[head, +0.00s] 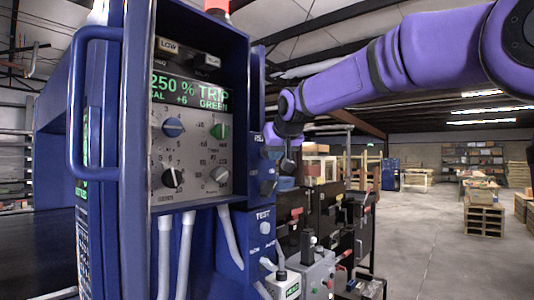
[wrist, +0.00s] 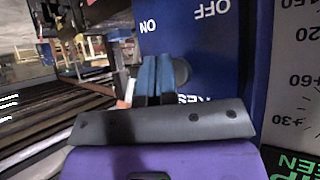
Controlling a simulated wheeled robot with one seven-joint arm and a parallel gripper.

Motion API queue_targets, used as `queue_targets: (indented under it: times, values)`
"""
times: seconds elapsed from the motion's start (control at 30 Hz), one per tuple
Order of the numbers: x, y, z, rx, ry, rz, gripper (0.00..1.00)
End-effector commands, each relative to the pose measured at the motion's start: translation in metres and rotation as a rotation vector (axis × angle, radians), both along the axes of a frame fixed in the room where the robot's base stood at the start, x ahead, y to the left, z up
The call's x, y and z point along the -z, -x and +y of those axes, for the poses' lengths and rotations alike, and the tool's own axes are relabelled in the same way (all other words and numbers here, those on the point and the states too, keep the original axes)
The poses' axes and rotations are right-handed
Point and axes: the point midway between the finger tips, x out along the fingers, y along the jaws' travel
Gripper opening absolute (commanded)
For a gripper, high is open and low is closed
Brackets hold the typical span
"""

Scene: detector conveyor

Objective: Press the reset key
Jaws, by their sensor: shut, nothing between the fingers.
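In the wrist view my gripper (wrist: 154,66) is shut and empty, its two blue fingers side by side in front of a blue panel (wrist: 215,60). A round grey key or knob (wrist: 182,72) shows just right of the fingertips, partly hidden by them. Lettering starting "RES" stands below it, its end covered by my gripper's dark bar. I cannot tell whether the fingers touch the key. In the head view my gripper (head: 287,166) is beside the blue side boxes of the detector (head: 180,240); the reset key is not clear there.
The panel carries "ON" and "OFF" lettering in the wrist view. In the head view the dial face (head: 195,155) shows several knobs under a green "TRIP" display. A blue handle (head: 75,110) juts out at left.

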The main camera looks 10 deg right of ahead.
Motion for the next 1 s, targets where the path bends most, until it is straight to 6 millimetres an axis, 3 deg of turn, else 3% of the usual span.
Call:
queue_targets:
  times: [1.0]
  values:
    - [-0.0004,-0.0069,0.0053,-0.001,0.001,-0.001,0.0]
